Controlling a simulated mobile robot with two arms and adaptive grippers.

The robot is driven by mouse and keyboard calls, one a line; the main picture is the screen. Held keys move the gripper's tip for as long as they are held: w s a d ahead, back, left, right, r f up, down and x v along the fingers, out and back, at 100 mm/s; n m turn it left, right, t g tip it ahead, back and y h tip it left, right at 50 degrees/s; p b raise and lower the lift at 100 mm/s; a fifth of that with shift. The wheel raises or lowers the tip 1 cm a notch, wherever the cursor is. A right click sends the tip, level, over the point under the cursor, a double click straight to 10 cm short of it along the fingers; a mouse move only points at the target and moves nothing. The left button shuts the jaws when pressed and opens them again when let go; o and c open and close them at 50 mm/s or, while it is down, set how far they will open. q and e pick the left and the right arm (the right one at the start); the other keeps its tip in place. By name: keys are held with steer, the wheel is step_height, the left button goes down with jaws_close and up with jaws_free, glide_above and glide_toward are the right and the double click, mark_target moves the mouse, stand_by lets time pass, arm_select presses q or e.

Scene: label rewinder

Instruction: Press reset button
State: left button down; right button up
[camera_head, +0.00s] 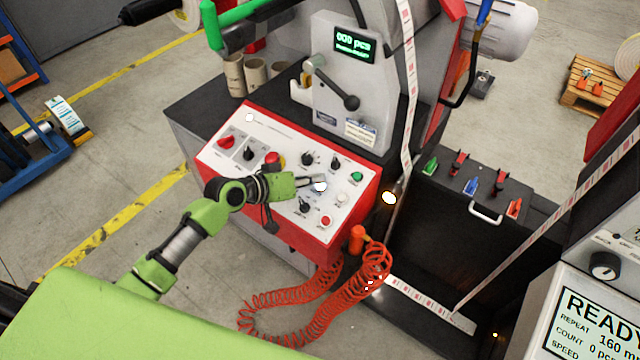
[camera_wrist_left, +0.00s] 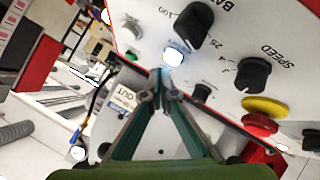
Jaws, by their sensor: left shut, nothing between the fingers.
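The red control panel (camera_head: 215,158) has a white face with knobs and buttons; I cannot read which button is labelled reset. A glowing white button (camera_head: 320,187) sits on its right half. In the left wrist view this white button (camera_wrist_left: 173,56) lies just beyond my fingertips; I cannot tell whether they touch it. My left gripper (camera_head: 316,183) is shut and empty, reaching over the panel from the left. Its tips also show in the left wrist view (camera_wrist_left: 166,78). Nearby are a green button (camera_head: 356,176), another white button (camera_head: 342,197) and a red button (camera_head: 326,221). My right gripper is out of view.
A red emergency-stop button (camera_head: 273,158) is left of my gripper; it also shows in the left wrist view (camera_wrist_left: 260,123). A black speed knob (camera_wrist_left: 253,72) is close by. An orange coiled hose (camera_head: 290,310) hangs below the panel. A display (camera_head: 354,44) reads 000 pcs.

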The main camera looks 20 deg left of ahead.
arm_select(q)
steer(key=shift+f, duration=0.1)
stand_by(0.6)
steer(key=shift+w+f+b, duration=0.15)
steer(key=shift+f+b, duration=0.15)
steer(key=shift+f+b, duration=0.4)
steer(key=shift+f, duration=0.05)
stand_by(0.6)
steer(key=shift+s+r+p, duration=0.2)
steer(key=shift+r+p, duration=0.6)
steer(key=shift+p, duration=0.05)
steer(key=shift+r, duration=0.15)
steer(key=r+p, duration=0.3)
steer(key=s+r+p, duration=0.1)
steer(key=shift+s+a+r+p, duration=0.1)
steer(key=shift+a+r+p, duration=0.2)
steer(key=shift+p, duration=0.1)
